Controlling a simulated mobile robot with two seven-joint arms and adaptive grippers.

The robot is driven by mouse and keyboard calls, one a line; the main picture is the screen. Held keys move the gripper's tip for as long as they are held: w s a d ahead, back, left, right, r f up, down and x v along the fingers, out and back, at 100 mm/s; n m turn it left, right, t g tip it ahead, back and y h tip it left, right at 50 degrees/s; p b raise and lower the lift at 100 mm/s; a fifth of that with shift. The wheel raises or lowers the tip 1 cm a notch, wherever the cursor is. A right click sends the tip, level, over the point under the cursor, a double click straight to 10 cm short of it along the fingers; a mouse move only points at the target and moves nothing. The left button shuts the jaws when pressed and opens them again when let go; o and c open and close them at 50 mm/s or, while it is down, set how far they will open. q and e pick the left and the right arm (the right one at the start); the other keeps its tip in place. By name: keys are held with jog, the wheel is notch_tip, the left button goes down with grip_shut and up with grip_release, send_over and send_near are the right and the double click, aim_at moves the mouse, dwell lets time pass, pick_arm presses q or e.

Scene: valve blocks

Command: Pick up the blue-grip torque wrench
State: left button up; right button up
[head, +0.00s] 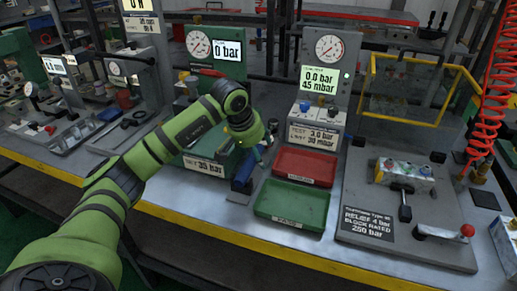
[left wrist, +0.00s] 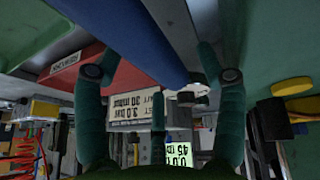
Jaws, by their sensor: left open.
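The blue-grip torque wrench (head: 243,171) is at the front of the bench, left of the red and green trays, with its upper part hidden by my arm. Its blue grip (left wrist: 135,32) also runs large across the top of the left wrist view. My left gripper (head: 262,148) is just above and beside the wrench in the head view. In the left wrist view my left gripper (left wrist: 155,68) is open, with one finger on each side of the blue grip. I cannot tell whether a finger touches it. My right gripper is not in view.
A red tray (head: 304,182) and a green tray (head: 317,209) lie right of the wrench. A green valve station (head: 221,66) stands behind my arm. A grey plate with a valve block (head: 404,172) and a red-knobbed lever (head: 467,230) is at right. The yellow bench edge (head: 217,233) runs along the front.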

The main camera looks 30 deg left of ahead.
pick_arm(q)
grip_shut()
jog(key=shift+r, duration=0.1)
